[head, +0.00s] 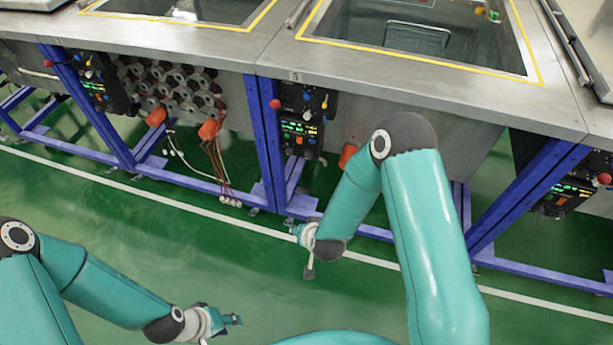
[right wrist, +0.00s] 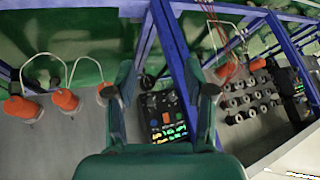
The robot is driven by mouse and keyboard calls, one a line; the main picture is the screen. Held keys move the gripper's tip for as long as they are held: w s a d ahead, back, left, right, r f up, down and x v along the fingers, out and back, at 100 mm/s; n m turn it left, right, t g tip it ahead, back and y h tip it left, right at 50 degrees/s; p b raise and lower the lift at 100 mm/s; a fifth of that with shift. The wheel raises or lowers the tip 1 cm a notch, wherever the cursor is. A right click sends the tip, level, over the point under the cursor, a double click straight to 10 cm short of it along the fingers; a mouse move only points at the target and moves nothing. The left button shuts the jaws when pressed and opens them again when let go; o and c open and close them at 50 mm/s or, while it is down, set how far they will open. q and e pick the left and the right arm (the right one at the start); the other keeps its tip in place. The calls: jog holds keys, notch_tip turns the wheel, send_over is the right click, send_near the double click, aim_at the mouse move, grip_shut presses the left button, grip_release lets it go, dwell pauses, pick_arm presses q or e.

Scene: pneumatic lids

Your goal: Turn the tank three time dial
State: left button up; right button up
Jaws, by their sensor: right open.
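The tank three control panel (head: 300,118) is a black unit on the blue frame below the "3" label. It has lit red and green displays and small knobs; which one is the time dial is too small to tell. In the right wrist view the panel (right wrist: 165,116) shows between my open fingers. My right gripper (right wrist: 160,76) is open and empty, with a gap between it and the panel. In the head view the right gripper (head: 304,250) is below the panel, over the green floor. My left gripper (head: 230,320) is low at the bottom, away from the panel; its fingers are unclear.
The tank three basin (head: 415,40) with its yellow edge line is above the panel. Orange connectors (head: 209,129) and hanging cables (head: 217,165) are at left. Another panel (head: 560,195) is at right. The green floor in front is clear.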

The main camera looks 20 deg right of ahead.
jog(key=w+f+m+t+h+b, duration=0.2)
jog(key=w+f+t+h+b, duration=0.25)
jog(key=w+b, duration=0.6)
jog(key=m+t+h+b, duration=0.35)
jog(key=h+b, duration=0.35)
jog(key=b, duration=0.6)
send_near(308, 158)
jog(key=shift+m+g, duration=0.35)
jog(key=shift+g, duration=0.05)
jog(key=x, duration=0.8)
jog(key=shift+w+r, duration=0.2)
jog(key=shift+r, duration=0.05)
pick_arm(q)
notch_tip(308, 158, down, 26)
jog(key=shift+f, duration=0.2)
pick_arm(e)
jog(key=c, duration=1)
jog(key=shift+d, duration=0.15)
grip_shut()
